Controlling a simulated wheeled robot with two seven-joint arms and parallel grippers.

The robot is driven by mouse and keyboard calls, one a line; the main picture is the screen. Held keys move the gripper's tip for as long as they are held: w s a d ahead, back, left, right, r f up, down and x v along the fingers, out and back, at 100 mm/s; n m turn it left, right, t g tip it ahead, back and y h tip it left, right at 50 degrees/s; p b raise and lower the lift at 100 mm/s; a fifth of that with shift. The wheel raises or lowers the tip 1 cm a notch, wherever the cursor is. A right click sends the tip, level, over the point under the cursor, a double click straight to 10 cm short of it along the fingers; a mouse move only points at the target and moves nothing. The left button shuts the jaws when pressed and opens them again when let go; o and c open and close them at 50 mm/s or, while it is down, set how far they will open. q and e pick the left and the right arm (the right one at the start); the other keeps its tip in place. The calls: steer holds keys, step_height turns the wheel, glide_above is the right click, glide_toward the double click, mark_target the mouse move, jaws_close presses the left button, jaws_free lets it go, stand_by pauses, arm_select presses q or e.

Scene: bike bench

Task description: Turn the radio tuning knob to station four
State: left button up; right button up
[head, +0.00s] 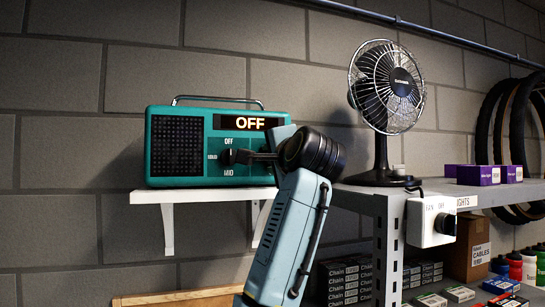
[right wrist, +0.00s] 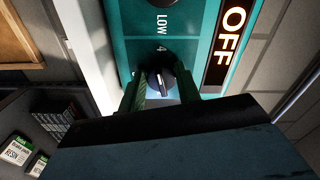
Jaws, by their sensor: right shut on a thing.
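The teal radio (head: 180,142) stands on a white wall shelf, and its lit display (head: 248,122) reads OFF. My right gripper (head: 258,157) is at the radio's front, right of the OFF and MID labels, and my arm hides the panel's right side. In the right wrist view the tuning knob (right wrist: 158,82), dark with a pale ridge, sits between the two fingers of my right gripper (right wrist: 160,92), which is shut on it. The number 4 is printed beside the knob; other station marks are hidden. My left gripper is not in view.
Another knob (right wrist: 163,3) sits close by, beside the LOW label. The white shelf (head: 200,195) is narrow. A black fan (head: 387,90) stands on the metal bench right of my arm, with a white switch box (head: 434,222) on the bench's front. Boxes and bottles fill the space below.

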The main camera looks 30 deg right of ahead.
steer(key=shift+m, duration=0.9)
steer(key=o, duration=1)
steer(key=b+v, duration=0.4)
steer(key=v, duration=0.9)
steer(key=shift+s+a+r, duration=0.1)
steer(key=shift+s+a, duration=0.05)
steer(key=shift+s, duration=0.05)
